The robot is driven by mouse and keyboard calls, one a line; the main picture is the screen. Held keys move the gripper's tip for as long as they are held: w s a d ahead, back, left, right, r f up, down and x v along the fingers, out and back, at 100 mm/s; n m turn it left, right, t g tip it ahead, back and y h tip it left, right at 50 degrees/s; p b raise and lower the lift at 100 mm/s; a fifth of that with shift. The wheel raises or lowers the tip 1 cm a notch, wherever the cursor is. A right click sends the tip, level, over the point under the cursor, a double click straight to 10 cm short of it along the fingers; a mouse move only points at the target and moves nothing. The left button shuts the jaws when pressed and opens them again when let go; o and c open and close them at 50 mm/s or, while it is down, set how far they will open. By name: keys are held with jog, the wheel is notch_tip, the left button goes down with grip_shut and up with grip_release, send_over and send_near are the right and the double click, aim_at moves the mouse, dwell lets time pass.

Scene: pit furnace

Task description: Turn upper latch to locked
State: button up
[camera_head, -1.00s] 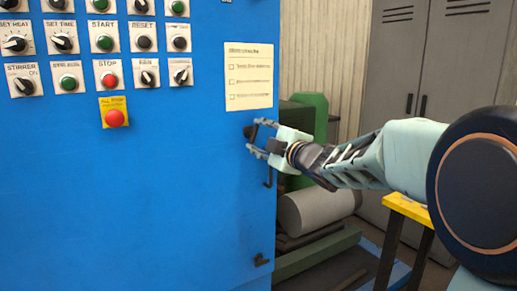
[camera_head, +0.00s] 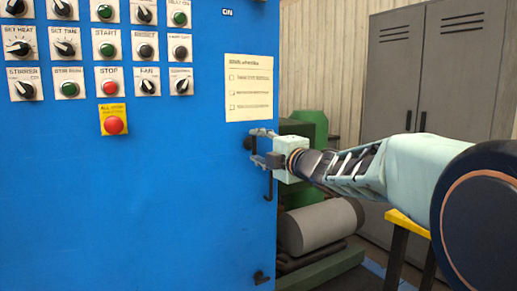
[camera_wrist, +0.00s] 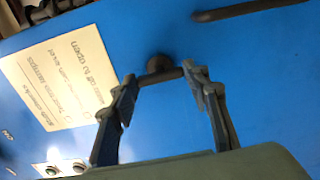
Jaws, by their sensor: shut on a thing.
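The upper latch (camera_head: 248,143) is a small dark knob near the right edge of the blue cabinet door. In the wrist view its round hub (camera_wrist: 159,63) shows, with a short dark bar (camera_wrist: 162,75) running roughly crosswise between my fingers. My gripper (camera_head: 256,146) is at the latch, its fingers pointing at the door. In the wrist view the fingertips (camera_wrist: 163,79) are on either side of the bar, shut on it. The bar's ends are partly hidden by the fingertips.
A dark vertical handle (camera_head: 268,186) is just below my gripper, and a lower latch (camera_head: 261,277) is near the bottom. A paper notice (camera_head: 249,88) is above. Buttons and knobs, including a red stop button (camera_head: 114,125), fill the upper left. Green machinery (camera_head: 308,126) stands behind.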

jog(key=o, duration=1.2)
jog(key=shift+c, duration=0.2)
jog(key=v, duration=0.7)
jog(key=shift+s+d, duration=0.15)
jog(key=shift+s, duration=0.1)
jog(key=shift+w, duration=0.1)
